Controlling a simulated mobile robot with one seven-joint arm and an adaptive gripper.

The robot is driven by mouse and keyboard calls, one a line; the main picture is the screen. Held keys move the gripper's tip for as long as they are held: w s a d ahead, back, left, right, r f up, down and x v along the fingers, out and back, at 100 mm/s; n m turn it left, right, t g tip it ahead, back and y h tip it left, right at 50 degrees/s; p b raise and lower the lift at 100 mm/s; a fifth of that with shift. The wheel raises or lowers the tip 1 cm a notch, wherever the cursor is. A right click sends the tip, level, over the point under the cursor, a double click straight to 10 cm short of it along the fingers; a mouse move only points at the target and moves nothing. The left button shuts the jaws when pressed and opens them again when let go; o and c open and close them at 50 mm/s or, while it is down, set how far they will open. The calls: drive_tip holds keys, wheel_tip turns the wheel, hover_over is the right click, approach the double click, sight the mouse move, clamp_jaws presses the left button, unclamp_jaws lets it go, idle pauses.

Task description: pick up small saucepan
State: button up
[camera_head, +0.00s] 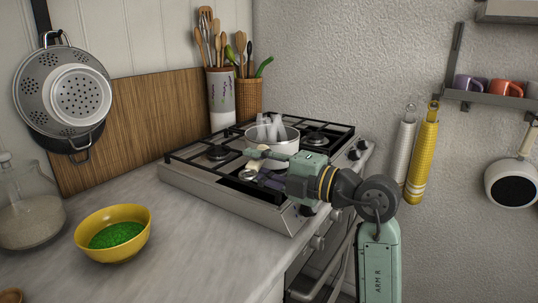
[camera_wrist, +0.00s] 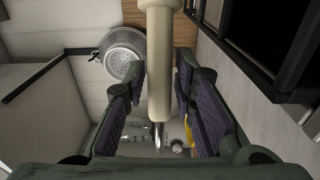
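The small saucepan (camera_head: 272,149) is pale and stands on the stove, with clear, glass-like pieces showing above its rim. My gripper (camera_head: 252,164) is beside its near side and hides part of it. In the wrist view, a cream handle (camera_wrist: 160,60) with a metal end runs between the two purple-padded fingers of my gripper (camera_wrist: 160,108). The fingers are open, with a visible gap on each side of the handle.
The stove's black grates (camera_head: 215,157) surround the saucepan. A yellow bowl (camera_head: 113,233) with green contents and a glass jar (camera_head: 27,207) stand on the counter at left. Utensil holders (camera_head: 222,98) stand behind the stove. A colander (camera_head: 66,92) hangs at left; a pale pan (camera_head: 512,184) hangs at right.

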clamp_jaws()
drive_tip(key=shift+r, duration=0.15)
idle(0.5)
